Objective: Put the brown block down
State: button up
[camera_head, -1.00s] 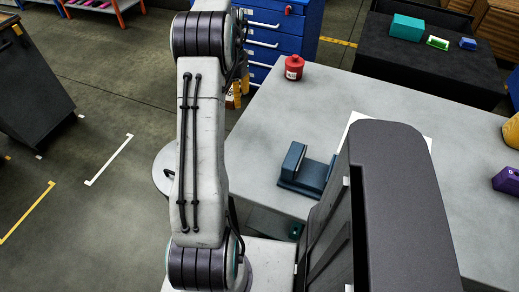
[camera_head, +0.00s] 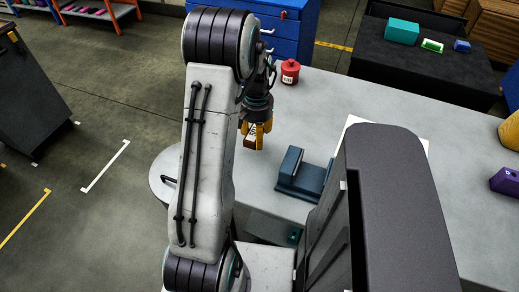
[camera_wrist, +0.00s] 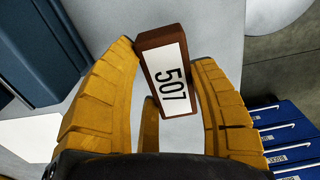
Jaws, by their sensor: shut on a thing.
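My gripper (camera_head: 257,133) has yellow fingers and is shut on the brown block (camera_head: 249,141). In the wrist view, the brown block (camera_wrist: 159,40) sits tilted between the yellow fingers (camera_wrist: 160,95), with a white label reading 507 facing the camera. In the head view the block hangs over the left part of the grey table (camera_head: 330,93), left of the blue fixture. I cannot tell how high it is above the tabletop.
A blue fixture (camera_head: 301,174) stands on the table right of my gripper. A red canister (camera_head: 290,72) stands at the far edge. A purple block (camera_head: 507,181) and a yellow object (camera_head: 511,130) are at the right. Blue drawers (camera_head: 290,30) stand behind the table.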

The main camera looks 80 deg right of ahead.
aim_at(260, 156)
jog(key=shift+s+a+f, duration=0.5)
jog(key=shift+a+f, duration=0.1)
jog(key=shift+a, duration=0.25)
jog(key=shift+f, duration=2)
jog(key=shift+f, duration=0.15)
jog(key=o, duration=1.2)
jog(key=shift+c, duration=0.2)
notch_tip(260, 156, up, 12)
jog(key=shift+r+p, duration=0.2)
jog(key=shift+p, duration=0.1)
